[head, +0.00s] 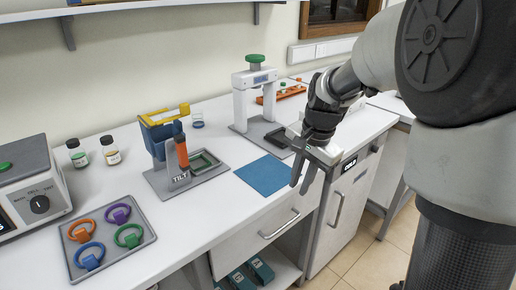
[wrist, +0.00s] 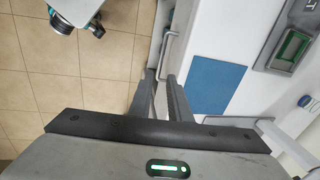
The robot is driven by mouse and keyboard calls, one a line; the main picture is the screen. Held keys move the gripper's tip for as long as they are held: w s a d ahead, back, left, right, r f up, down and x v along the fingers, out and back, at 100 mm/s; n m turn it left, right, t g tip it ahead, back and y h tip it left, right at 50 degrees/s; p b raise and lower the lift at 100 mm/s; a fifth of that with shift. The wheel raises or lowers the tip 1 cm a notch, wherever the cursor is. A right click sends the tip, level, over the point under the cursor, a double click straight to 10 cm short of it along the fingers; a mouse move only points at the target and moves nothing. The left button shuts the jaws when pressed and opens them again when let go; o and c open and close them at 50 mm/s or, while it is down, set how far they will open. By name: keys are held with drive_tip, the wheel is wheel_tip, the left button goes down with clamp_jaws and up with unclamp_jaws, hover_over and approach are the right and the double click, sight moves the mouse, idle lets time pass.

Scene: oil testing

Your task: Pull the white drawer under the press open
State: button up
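The press (head: 255,85), a white frame with a green knob, stands on the counter at the back. A white drawer (head: 245,243) with a grey bar handle (head: 278,225) is in the counter front, below the blue mat, and looks shut. The handle also shows in the wrist view (wrist: 166,50), beyond my fingertips. My gripper (head: 300,187) points down near the counter's front edge, above and right of the handle. In the wrist view its fingers (wrist: 161,75) stand apart with nothing between them. They do not appear to touch the handle.
A cabinet marked COLD (head: 345,205) with an upright handle adjoins the drawer on the right. A blue mat (head: 265,174) and the TILT stand (head: 187,181) lie on the counter. Several teal items sit on an open shelf below the drawer. Tiled floor (wrist: 85,65) in front is mostly clear.

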sight(285, 227)
drive_tip(key=shift+m, duration=0.3)
drive_tip(key=w+f+b, duration=0.1)
drive_tip(key=f, duration=0.5)
drive_tip(key=w+a+f+b, duration=0.1)
drive_tip(key=f, duration=0.5)
drive_tip(key=w+f+b, duration=0.2)
drive_tip(key=f, duration=0.4)
drive_tip(key=shift+a+f, duration=0.35)
drive_tip(key=shift+f, duration=0.05)
drive_tip(key=shift+c, duration=0.4)
clamp_jaws()
